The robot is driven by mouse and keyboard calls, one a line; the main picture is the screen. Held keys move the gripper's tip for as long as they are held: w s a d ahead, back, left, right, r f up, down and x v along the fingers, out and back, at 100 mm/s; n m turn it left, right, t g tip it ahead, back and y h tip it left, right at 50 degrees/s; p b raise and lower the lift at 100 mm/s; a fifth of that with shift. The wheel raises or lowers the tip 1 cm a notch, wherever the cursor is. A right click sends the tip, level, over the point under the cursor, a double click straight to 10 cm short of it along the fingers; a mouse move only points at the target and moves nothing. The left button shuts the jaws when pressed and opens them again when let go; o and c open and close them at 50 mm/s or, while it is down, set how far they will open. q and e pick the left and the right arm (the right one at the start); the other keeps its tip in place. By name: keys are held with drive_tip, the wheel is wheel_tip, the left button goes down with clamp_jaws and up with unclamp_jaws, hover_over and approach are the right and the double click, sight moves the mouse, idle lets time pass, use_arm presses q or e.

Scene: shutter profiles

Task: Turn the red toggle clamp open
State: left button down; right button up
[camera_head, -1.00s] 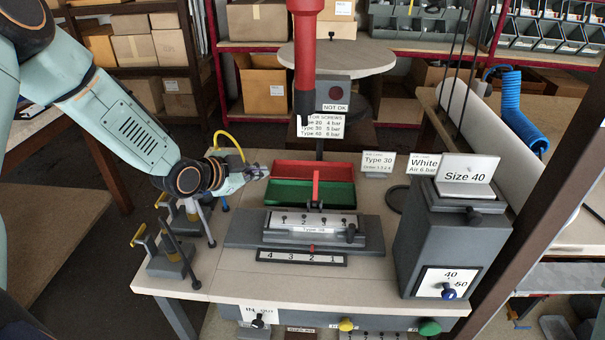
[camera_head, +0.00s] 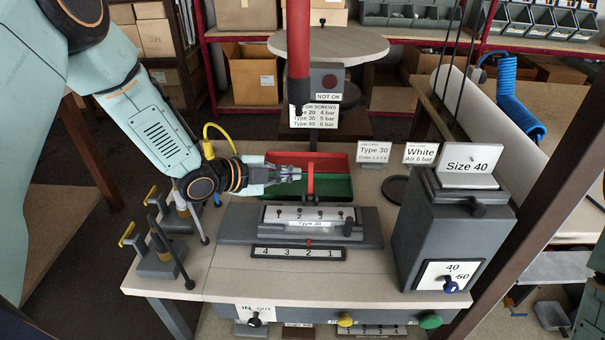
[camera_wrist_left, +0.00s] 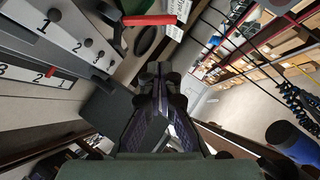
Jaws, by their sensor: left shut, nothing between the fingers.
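The red toggle clamp's handle (camera_head: 310,181) stands upright behind the grey fixture (camera_head: 230,225) in the head view. In the left wrist view the red handle (camera_wrist_left: 150,20) lies near the top, beyond the fingertips. My left gripper (camera_head: 299,174) comes in from the left over the bins, its tips just left of the handle's upper part. It is shut and empty. The wrist view shows its fingers (camera_wrist_left: 158,70) together and apart from the handle in the picture. I cannot tell whether they touch it. The clamp's base is partly hidden. My right gripper is out of view.
A red bin (camera_head: 335,160) and a green bin (camera_head: 335,187) sit behind the fixture. A red and black hanging tool (camera_head: 299,60) is above. A grey Size 40 unit (camera_head: 425,235) stands right. Small clamp stands (camera_head: 160,262) are left.

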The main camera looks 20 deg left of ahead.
sight(311, 181)
use_arm(q)
drive_tip(key=w+f, duration=0.1)
drive_tip(key=w, duration=0.1)
drive_tip(key=w+d+f, duration=0.1)
drive_tip(key=w+f, duration=0.1)
drive_tip(key=w, duration=0.1)
drive_tip(key=shift+w+d+f, duration=0.3)
drive_tip(key=shift+f, duration=0.05)
drive_tip(key=shift+w+a+f, duration=0.15)
drive_tip(key=shift+w, duration=0.1)
idle(0.3)
